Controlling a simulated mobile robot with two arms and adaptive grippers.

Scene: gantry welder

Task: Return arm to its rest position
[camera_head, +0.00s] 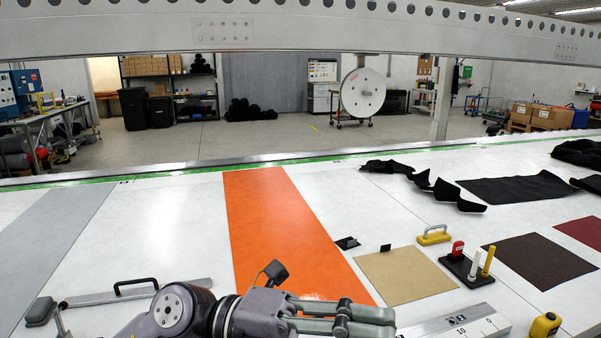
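My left arm comes in from the bottom left, low over the near part of the white table (170,225). My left gripper (385,322) points to the right at the bottom edge, just in front of the near end of an orange strip (275,225). Its fingers lie close together in this view, and I cannot tell whether there is a gap between them. I see nothing held in it, but its lower side is cut off by the picture edge. My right gripper is not in view.
A ruler-like metal bar (465,325) lies right of the gripper. A tan square (405,275), a yellow handle (433,235), a black holder (466,271) and a yellow tape measure (545,325) are further right. A black-handled bar (135,292) lies left. A gantry beam (300,28) spans above.

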